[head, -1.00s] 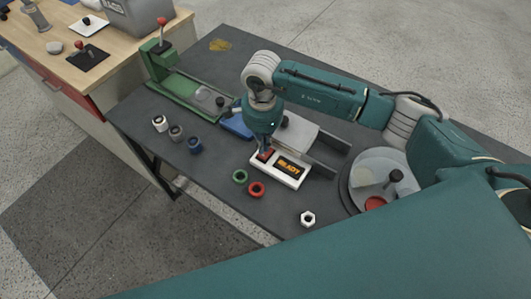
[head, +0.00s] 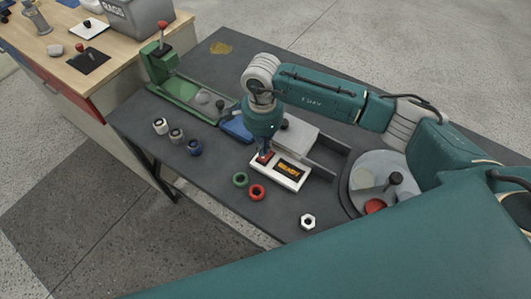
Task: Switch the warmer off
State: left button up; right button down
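The warmer looks to be the white box (head: 294,184) on the dark table. It has a black panel with lit orange lettering (head: 289,170) that seems to read READY, and a red switch (head: 264,157) at its left end. My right gripper (head: 264,150) points down right at this switch, its tip at or just above it. I cannot tell contact, which way the switch is set, or whether the fingers are open, as they are small and partly hidden. My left gripper is not in view.
Green and red rings (head: 257,192) and a white nut (head: 308,221) lie in front of the box. A round grey plate (head: 362,174) stands to the right. A green fixture (head: 160,66) with a red-knobbed lever and several small cylinders (head: 176,135) are at left.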

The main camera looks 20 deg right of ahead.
jog(key=shift+f+b, duration=1.45)
dwell(0.8)
jog(key=shift+r, duration=0.15)
jog(key=shift+w+r+p, duration=0.1)
jog(key=shift+r+p, duration=0.5)
jog(key=shift+r, duration=0.25)
jog(key=shift+r+p, duration=1.05)
jog(key=shift+r, duration=1.5)
